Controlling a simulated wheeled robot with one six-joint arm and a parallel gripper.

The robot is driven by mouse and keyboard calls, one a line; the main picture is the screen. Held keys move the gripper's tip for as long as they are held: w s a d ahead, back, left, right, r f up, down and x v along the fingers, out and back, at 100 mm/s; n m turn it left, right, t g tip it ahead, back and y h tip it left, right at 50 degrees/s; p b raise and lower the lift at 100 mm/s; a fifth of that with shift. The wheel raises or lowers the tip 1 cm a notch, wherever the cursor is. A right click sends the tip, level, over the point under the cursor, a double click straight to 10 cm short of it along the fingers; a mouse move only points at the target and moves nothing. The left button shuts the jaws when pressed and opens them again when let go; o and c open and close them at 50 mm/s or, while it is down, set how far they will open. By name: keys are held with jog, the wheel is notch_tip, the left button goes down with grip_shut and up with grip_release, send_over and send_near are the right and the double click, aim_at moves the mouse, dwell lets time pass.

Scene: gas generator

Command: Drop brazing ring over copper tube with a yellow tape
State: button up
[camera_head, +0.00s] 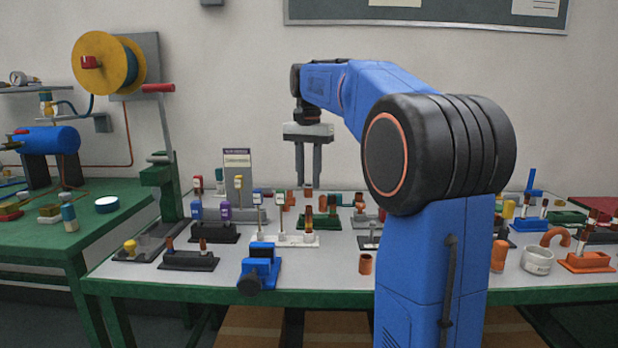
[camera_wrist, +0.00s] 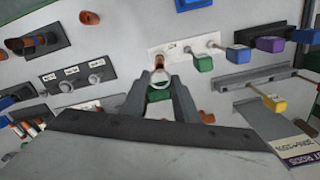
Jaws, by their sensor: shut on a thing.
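My gripper (camera_head: 308,187) points straight down above the middle of the bench, its fingers close together. In the wrist view its two fingertips (camera_wrist: 160,84) are shut on a pale metal ring (camera_wrist: 162,80), which looks like the brazing ring. A copper tube (camera_wrist: 159,62) stands on a white base (camera_wrist: 181,47) just beyond the ring in that view. The ring overlaps the line of sight to it, and I cannot tell whether they touch. In the head view a copper tube (camera_head: 309,222) stands on the white base (camera_head: 285,241). Yellow tape cannot be made out on any tube.
Several fixtures crowd the bench (camera_head: 330,262). A black base (camera_head: 188,261) with short copper posts is at front left, and a blue vise-like tool (camera_head: 261,268) is at the front edge. A green base (camera_head: 320,221) with upright tubes stands behind the white one. A copper fitting (camera_head: 366,263) stands at front.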

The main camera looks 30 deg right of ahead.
aim_at(309, 206)
jog(key=shift+f, duration=2.4)
jog(key=shift+f, duration=1.05)
jog(key=o, duration=0.8)
jog(key=shift+r, duration=0.1)
notch_tip(309, 206, up, 17)
